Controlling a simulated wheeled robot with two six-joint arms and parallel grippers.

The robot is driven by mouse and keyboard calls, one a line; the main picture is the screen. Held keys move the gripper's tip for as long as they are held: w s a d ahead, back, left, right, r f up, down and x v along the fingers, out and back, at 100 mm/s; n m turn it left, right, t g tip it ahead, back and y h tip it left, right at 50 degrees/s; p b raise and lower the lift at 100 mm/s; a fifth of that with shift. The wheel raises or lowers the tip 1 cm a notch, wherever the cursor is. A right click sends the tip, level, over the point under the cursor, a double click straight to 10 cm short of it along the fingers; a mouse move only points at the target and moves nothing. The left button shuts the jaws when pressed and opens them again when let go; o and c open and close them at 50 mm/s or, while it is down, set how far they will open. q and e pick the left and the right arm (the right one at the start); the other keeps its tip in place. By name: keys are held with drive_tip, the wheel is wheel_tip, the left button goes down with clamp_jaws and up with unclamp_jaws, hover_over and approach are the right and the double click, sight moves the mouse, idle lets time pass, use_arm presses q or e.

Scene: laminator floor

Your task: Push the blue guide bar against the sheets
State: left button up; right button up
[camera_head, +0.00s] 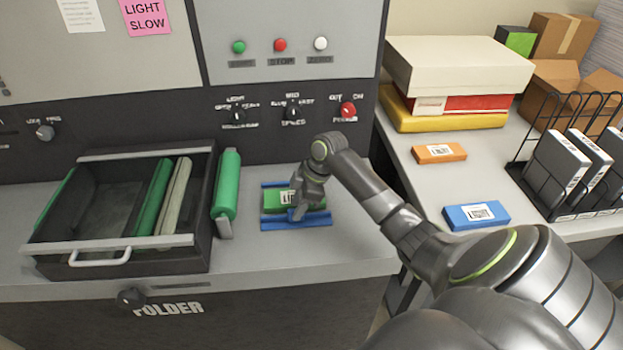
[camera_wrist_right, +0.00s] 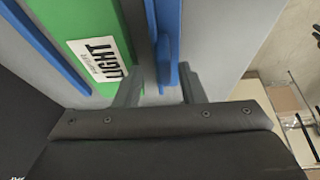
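The blue guide bar (camera_head: 310,225) lies along the front of a green pack of sheets (camera_head: 274,201) with a white LIGHT label, on the grey worktop. A second blue rail (camera_head: 272,184) runs along the pack's back edge. In the right wrist view, the guide bar (camera_wrist_right: 168,25) stands beside the green pack (camera_wrist_right: 85,22), with a narrow grey strip between them. My right gripper (camera_head: 297,213) points down over the bar. In the wrist view its fingers (camera_wrist_right: 160,90) are apart, with the bar's raised blue part between or close to them. My left gripper is not in view.
A dark open drawer (camera_head: 125,243) with green and pale rolls stands at the left. On the right table are an orange pack (camera_head: 439,153), a blue pack (camera_head: 477,216), stacked boxes (camera_head: 450,65) and a wire rack (camera_head: 520,160).

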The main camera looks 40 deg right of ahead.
drive_tip(key=b+v, duration=0.2)
drive_tip(key=v, duration=1.3)
drive_tip(key=shift+r, duration=0.1)
